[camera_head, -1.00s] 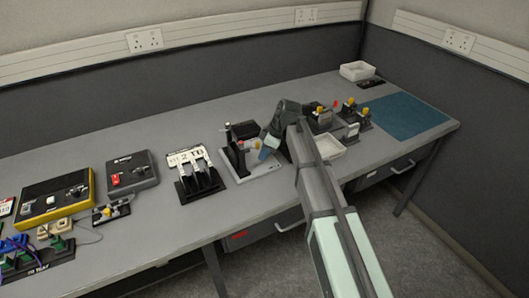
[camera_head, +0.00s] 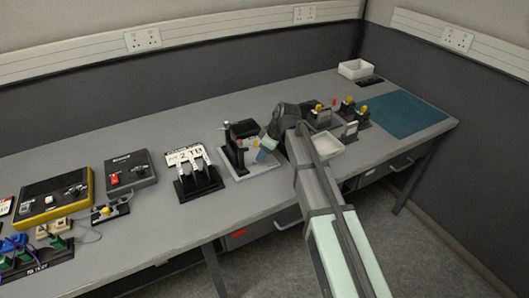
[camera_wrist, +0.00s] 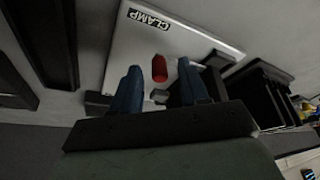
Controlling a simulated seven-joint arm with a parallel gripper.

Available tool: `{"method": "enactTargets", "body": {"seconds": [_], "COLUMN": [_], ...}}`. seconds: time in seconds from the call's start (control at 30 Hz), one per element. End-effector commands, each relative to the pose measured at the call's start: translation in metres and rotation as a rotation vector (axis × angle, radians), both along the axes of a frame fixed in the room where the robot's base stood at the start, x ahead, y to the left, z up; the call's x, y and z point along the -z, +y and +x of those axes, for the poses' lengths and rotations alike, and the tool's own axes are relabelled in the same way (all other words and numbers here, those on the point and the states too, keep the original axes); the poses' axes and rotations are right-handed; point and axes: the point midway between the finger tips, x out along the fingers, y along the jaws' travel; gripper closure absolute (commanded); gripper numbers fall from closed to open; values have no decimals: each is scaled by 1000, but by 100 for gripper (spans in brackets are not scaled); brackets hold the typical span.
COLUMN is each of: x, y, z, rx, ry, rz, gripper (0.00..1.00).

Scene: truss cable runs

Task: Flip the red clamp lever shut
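The red clamp lever (camera_wrist: 159,68) shows in the wrist view as a rounded red grip above a pale plate (camera_wrist: 190,38) labelled CLAMP. My gripper (camera_wrist: 160,78) is open, with one blue finger on each side of the lever in the picture. Gaps show between the red grip and both fingers, and I cannot tell any contact. In the head view my gripper (camera_head: 261,152) is at the right side of the clamp fixture, over its plate (camera_head: 240,172). The red grip is small there and partly hidden among the fixture parts.
A black stand with a white plate (camera_head: 182,155) is left of the clamp. A white tray (camera_head: 325,147) and several small fixtures stand to its right, near my arm. A blue mat (camera_head: 405,115) lies at the right end. The bench's back strip is mostly clear.

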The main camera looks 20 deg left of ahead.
Motion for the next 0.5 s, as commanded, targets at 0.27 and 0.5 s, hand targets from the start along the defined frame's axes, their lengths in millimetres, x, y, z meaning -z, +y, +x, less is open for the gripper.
{"method": "enactTargets", "body": {"seconds": [0.27,0.5], "x": [-2,-25], "y": [0,-10], "z": [0,-2], "rx": [0,0], "ry": [0,-3], "rz": [1,2], "gripper": [56,56]}}
